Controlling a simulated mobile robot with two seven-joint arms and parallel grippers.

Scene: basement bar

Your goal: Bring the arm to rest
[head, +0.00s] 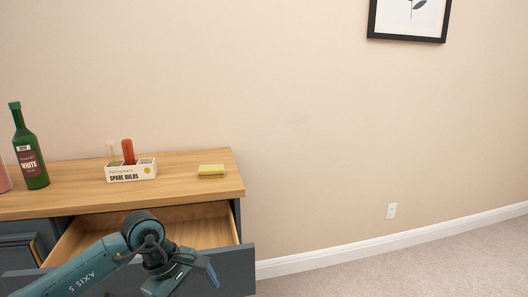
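My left arm comes in from the lower left, over the open drawer. My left gripper (208,274) is in front of the drawer's front panel at the bottom of the view. It is seen from above and partly cut off by the lower edge, so I cannot tell whether its fingers are open or shut. The drawer (205,232) of the dark blue cabinet is pulled out, and the part of its inside that shows is bare wood. My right gripper is not in view.
On the wooden cabinet top (190,190) stand a green wine bottle (30,160), a white spare-bulbs box (130,173) with a red bulb (128,152) and a clear bulb, and a yellow sponge (211,170). Carpet (420,270) at right is free.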

